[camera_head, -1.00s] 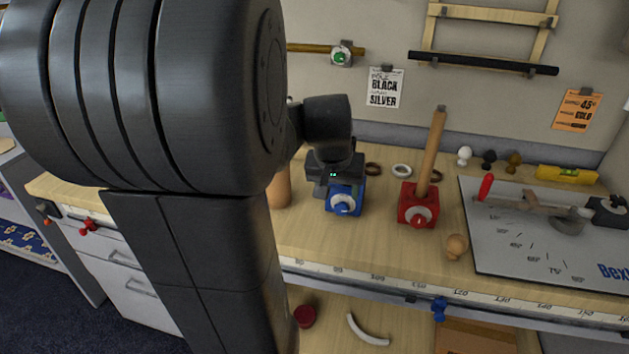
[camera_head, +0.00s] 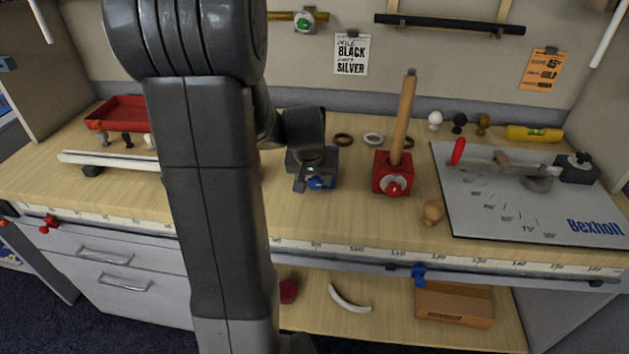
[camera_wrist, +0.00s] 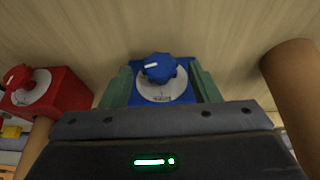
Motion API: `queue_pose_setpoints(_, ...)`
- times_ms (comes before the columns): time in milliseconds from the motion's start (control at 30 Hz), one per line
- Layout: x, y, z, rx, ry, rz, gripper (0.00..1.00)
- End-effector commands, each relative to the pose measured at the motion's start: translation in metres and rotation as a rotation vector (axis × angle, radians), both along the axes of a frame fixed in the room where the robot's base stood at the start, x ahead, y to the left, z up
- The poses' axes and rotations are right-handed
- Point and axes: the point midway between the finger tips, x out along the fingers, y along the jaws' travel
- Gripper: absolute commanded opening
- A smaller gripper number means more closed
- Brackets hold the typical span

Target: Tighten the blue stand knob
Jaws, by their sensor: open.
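The blue stand (camera_wrist: 189,93) sits on the table; in the head view my gripper covers much of it. Its blue ribbed knob (camera_wrist: 158,68), with a white pointer line, sits on a pale dial in the wrist view; it also shows low on the stand in the head view (camera_head: 322,183). My gripper (camera_wrist: 161,84) is open, one green finger on each side of the knob with a gap to it. Its dark body (camera_head: 309,163) is at the stand in the head view.
A red stand (camera_head: 392,177) holding a wooden pole (camera_head: 404,118) stands to the right. A brown cylinder (camera_wrist: 296,80) is close beside my gripper in the wrist view. A wooden knob (camera_head: 432,212) and a grey board (camera_head: 500,212) lie farther right. Rings (camera_head: 373,139) lie behind.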

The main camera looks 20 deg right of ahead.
Motion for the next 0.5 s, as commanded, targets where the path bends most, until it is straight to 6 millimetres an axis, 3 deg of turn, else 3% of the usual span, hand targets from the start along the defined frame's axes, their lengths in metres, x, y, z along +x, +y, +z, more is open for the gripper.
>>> queue_pose_setpoints(200, 0.005, -0.004, -0.016, 0.0, 0.002, 0.0, 0.56)
queue_pose_setpoints(500, 0.006, -0.004, -0.018, 0.0, 0.0, 0.0, 0.56)
